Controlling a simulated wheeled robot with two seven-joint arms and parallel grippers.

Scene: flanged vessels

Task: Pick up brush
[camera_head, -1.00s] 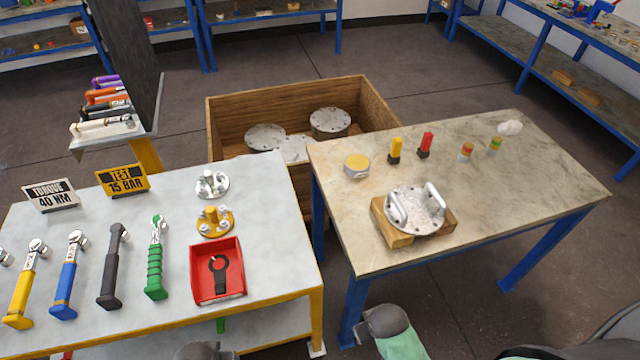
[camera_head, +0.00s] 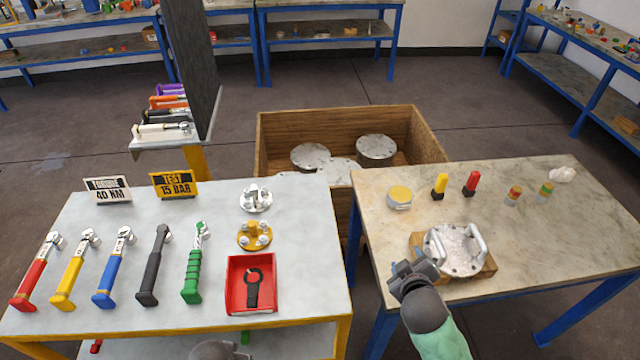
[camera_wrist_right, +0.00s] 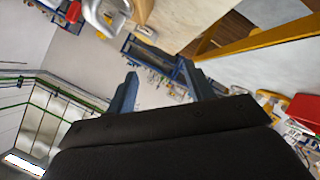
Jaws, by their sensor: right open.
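No item clearly reads as a brush. Candidates on the right-hand table are a yellow piece with a black base (camera_head: 439,185) and a red piece with a black base (camera_head: 471,183), both upright. My right gripper (camera_head: 400,273) is at the table's near-left edge, just left of the flanged lid (camera_head: 455,249) with two handles, which sits on wooden blocks. In the right wrist view its two fingers (camera_wrist_right: 158,70) are spread with nothing between them. A dark rounded part of mine shows at the bottom of the head view, but no left jaws are seen.
The left bench (camera_head: 120,240) holds several wrenches and a red tray (camera_head: 252,305). A wooden crate (camera_head: 285,128) stands behind.

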